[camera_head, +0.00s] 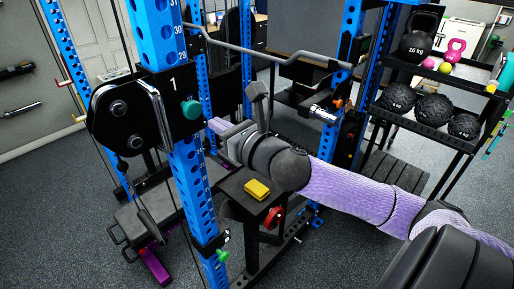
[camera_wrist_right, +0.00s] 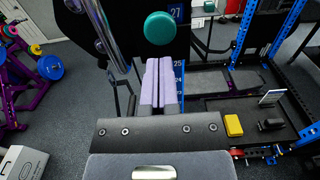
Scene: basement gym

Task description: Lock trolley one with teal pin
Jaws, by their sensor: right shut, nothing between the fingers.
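Trolley one is a black plate (camera_head: 130,120) marked "1", with round rollers, on the blue numbered upright (camera_head: 160,40). The teal pin (camera_head: 191,109) shows as a round knob on the right part of this plate. It is also near the top middle of the right wrist view (camera_wrist_right: 160,28). How deep the pin sits is hidden. My right gripper (camera_head: 216,126) is shut and empty, just right of and a little below the teal knob in the head view. In the wrist view its lilac fingers (camera_wrist_right: 157,82) lie together below the knob, with no visible contact. My left gripper is not in view.
A yellow block (camera_head: 257,190) lies on a small black platform below my right wrist. A chrome bar (camera_wrist_right: 108,35) stands left of the knob. A green knob (camera_head: 222,256) sits low on the upright. A rack with black balls (camera_head: 434,108) stands at right.

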